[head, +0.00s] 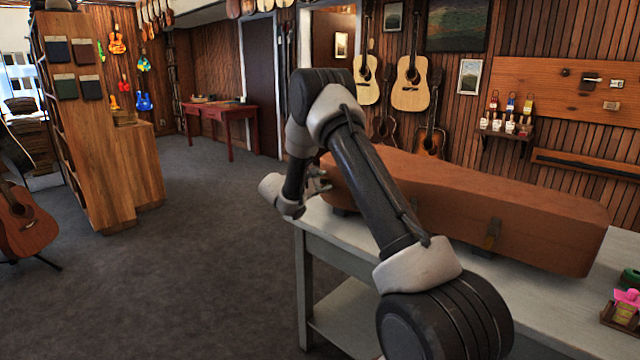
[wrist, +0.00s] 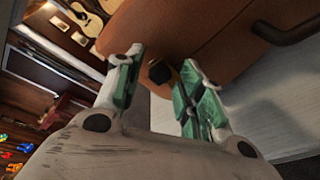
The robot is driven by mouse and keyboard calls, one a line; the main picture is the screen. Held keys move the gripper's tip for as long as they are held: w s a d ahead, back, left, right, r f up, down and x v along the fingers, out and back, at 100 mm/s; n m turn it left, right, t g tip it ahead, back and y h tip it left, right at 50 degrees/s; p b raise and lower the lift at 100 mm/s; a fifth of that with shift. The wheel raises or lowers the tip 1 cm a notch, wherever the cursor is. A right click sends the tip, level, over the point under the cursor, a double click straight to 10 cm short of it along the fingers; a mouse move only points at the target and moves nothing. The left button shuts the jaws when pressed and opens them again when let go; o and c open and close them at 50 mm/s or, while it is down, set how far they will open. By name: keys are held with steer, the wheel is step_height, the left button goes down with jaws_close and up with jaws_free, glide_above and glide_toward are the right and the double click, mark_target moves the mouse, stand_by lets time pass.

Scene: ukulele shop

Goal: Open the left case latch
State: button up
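A long brown case (head: 530,220) lies shut on a pale grey table (head: 590,290). In the wrist view its brown side (wrist: 215,35) fills the upper middle. The left latch (wrist: 160,72), small and dark with a brassy edge, shows on the case side in the wrist view. My gripper (head: 318,182) is at the left end of the case in the head view. In the wrist view its green-padded fingers (wrist: 160,85) are spread apart, with the latch seen in the gap. I cannot tell whether they touch it. Another latch (head: 492,234) is on the case's front, farther right.
A dark handle (wrist: 290,25) sticks out from the case in the wrist view. A small tray (head: 622,315) with a pink item stands at the table's right end. The carpet (head: 190,270) left of the table is clear. A wooden display shelf (head: 90,130) stands beyond.

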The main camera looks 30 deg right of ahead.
steer(key=shift+d, duration=0.1)
steer(key=shift+c, duration=0.5)
jaws_close()
steer(key=shift+f, duration=0.1)
steer(key=shift+s+a+f+n+t+h, duration=0.15)
steer(key=shift+a+f+n+t+h, duration=0.2)
steer(key=shift+f+t+h, duration=0.65)
steer(key=shift+s+a+f+n+t+h, duration=0.15)
steer(key=shift+a+f+t+h, duration=0.25)
steer(key=shift+h, duration=1.05)
steer(key=shift+s+a+f+n+t+h, duration=0.2)
steer(key=shift+a+f+t+h, duration=0.5)
steer(key=shift+h, duration=0.55)
steer(key=shift+d+r, duration=0.1)
steer(key=shift+d, duration=0.05)
